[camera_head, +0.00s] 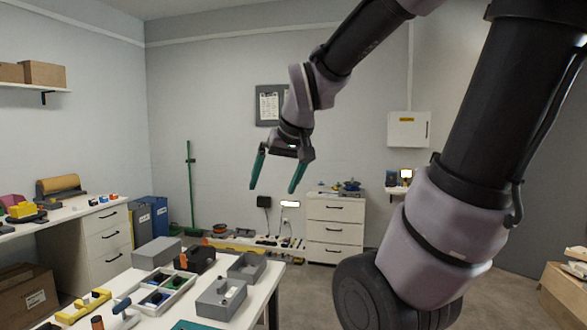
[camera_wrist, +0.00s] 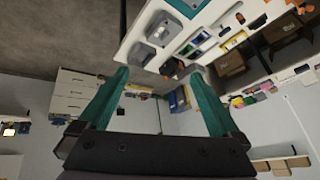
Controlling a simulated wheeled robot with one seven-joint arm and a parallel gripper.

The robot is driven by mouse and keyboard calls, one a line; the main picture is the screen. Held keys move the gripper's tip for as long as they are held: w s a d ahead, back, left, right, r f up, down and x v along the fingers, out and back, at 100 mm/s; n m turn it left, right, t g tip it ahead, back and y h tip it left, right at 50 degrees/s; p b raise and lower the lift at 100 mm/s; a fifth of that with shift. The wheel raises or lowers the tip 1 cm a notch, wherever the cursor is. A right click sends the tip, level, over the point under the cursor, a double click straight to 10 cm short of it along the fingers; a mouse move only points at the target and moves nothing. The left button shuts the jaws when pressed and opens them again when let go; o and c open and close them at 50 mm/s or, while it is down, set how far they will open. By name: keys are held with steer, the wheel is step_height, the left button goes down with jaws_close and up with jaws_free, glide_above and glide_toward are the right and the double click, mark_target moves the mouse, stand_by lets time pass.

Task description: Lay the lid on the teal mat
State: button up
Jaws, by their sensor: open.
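The teal mat (camera_head: 190,325) shows only as a small strip at the bottom edge of the head view, on the white table. A grey box with a flat top (camera_head: 157,251) stands at the table's far left. A grey piece with a raised part on top (camera_head: 221,298) lies near the table's right edge. I cannot tell for sure which grey piece is the lid. My gripper (camera_head: 273,189) is open and empty, its teal fingers pointing down, high above and beyond the table. In the wrist view, the open fingers (camera_wrist: 158,73) have nothing between them.
The white table (camera_head: 262,296) also holds an open grey box (camera_head: 247,266), a black item (camera_head: 195,260), a divided tray (camera_head: 160,290) with small things and a yellow tool (camera_head: 83,307). A drawer cabinet (camera_head: 334,229) stands by the back wall. The air around my gripper is free.

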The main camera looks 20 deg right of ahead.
steer(key=s+d+r+m+t, duration=0.1)
steer(key=s+r+m, duration=0.1)
steer(key=s+r, duration=0.2)
steer(key=s, duration=0.3)
steer(key=shift+d+m, duration=0.3)
stand_by(0.8)
